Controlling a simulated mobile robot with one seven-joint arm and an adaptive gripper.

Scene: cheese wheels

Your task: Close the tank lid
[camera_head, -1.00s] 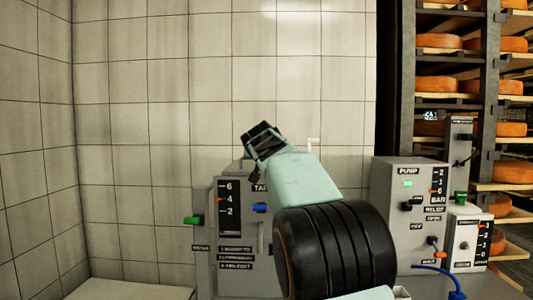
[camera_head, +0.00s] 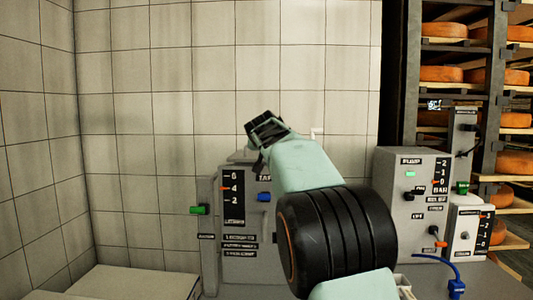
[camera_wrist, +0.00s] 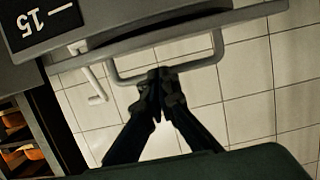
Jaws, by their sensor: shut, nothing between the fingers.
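The tank (camera_head: 240,225) is a grey unit with a level scale, standing against the tiled wall left of centre in the head view. My arm covers its right part and some of its top, so the lid's position is unclear there. In the wrist view, a grey panel edge (camera_wrist: 150,38) crosses the top, with a bent metal handle (camera_wrist: 195,66) on it; I cannot tell for sure that this is the lid. My gripper (camera_wrist: 160,80) is shut and empty, its tips at the handle bar; contact is unclear. The head view shows my gripper (camera_head: 264,128) above the tank.
A green knob (camera_head: 200,210) sticks out left of the tank. A grey pump unit (camera_head: 411,205) and a smaller white unit (camera_head: 467,235) stand right. Shelves hold cheese wheels (camera_head: 442,74) behind them. A low pale surface (camera_head: 140,283) lies front left.

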